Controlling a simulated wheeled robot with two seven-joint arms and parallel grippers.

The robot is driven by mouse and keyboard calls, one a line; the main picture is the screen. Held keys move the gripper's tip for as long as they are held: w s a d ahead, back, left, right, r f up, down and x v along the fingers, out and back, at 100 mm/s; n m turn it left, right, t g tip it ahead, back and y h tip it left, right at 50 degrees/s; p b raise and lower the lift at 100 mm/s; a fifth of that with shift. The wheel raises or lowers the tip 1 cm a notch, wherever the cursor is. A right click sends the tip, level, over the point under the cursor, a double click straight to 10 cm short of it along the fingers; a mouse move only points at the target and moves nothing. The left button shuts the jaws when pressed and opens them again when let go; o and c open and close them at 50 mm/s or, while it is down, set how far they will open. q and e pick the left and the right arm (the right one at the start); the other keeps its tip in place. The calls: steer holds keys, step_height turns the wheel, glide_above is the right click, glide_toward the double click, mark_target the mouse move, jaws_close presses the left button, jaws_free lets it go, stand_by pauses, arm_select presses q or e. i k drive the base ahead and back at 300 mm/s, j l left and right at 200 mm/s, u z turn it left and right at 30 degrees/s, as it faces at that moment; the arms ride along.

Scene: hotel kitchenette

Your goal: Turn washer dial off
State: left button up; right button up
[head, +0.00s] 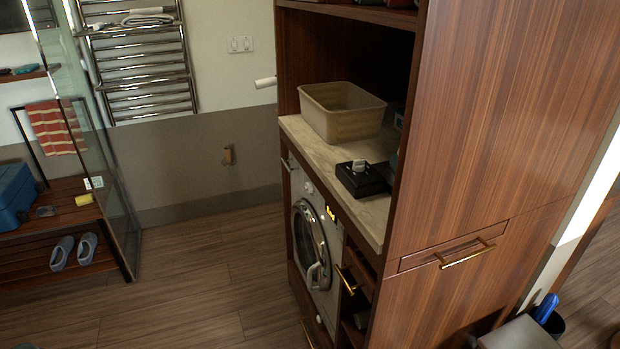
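The white front-loading washer (323,258) is built into the wooden cabinet, under the counter. I see it at a steep angle from the side. Its round door (307,240) looks closed. A small round pale knob, which looks like the dial (309,187), is on the upper left of its front panel. A small lit yellow display (330,213) is to the right of the knob. The dial's setting is too small to read. Neither of my grippers is in view.
A beige bin (340,118) and a black tray (362,179) stand on the counter (372,218). A tall wooden cabinet side (480,130) fills the right. The wood floor (205,275) before the washer is clear. A glass panel (95,120) and a bench with slippers (75,250) are left.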

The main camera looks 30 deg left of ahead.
mark_target(309, 187)
steer(key=i+j, duration=0.15)
steer(key=j, duration=0.2)
steer(key=i+j, duration=0.15)
steer(key=j, duration=0.15)
steer(key=i+j, duration=0.15)
steer(key=j, duration=0.2)
steer(key=i+j+z, duration=0.1)
steer(key=j, duration=0.25)
steer(key=i+j, duration=0.2)
steer(key=j, duration=0.15)
